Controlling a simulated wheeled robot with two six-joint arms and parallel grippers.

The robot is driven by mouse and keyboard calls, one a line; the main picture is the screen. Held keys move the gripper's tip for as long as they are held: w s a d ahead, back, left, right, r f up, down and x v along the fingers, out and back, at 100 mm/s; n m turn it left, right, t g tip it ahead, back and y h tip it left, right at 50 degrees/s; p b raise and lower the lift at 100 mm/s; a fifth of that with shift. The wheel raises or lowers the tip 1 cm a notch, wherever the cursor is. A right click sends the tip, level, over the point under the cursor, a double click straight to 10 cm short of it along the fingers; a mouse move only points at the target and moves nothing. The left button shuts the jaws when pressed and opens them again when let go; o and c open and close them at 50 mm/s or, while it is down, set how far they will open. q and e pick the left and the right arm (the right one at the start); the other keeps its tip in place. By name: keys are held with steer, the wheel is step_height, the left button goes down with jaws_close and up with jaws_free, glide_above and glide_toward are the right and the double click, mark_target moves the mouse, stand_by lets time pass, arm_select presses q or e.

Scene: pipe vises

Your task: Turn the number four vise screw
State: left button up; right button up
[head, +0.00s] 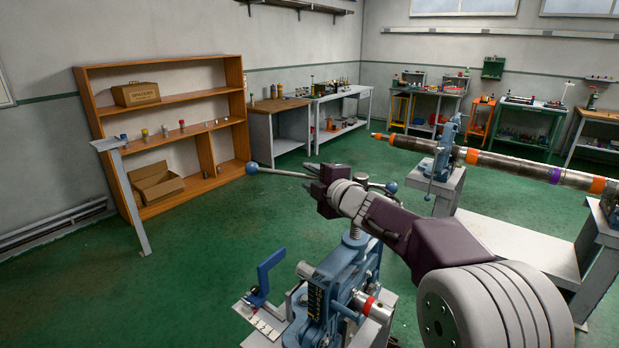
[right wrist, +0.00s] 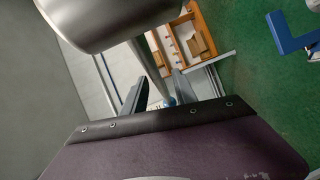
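A blue vise (head: 345,275) stands at the bottom middle of the head view, with an upright screw (head: 354,237) on top. A long handle bar (head: 283,173) with blue ball ends (head: 253,168) crosses the screw's head. My right gripper (head: 318,180) is at the bar, left of the screw, and hides part of it. In the right wrist view its two fingers (right wrist: 160,92) stand apart, with a blue ball (right wrist: 170,101) showing between them. I cannot tell whether they touch the bar. I cannot read a number four on the vise. My left gripper is out of view.
A blue bracket (head: 266,276) stands left of the vise. Another vise (head: 446,150) holds a long banded pipe (head: 503,163) at the right. A wooden shelf (head: 160,60) stands by the left wall.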

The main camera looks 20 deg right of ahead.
steer(key=shift+w+a, duration=0.25)
steer(key=shift+w, duration=0.1)
jaws_close()
steer(key=shift+f, duration=0.15)
stand_by(1.1)
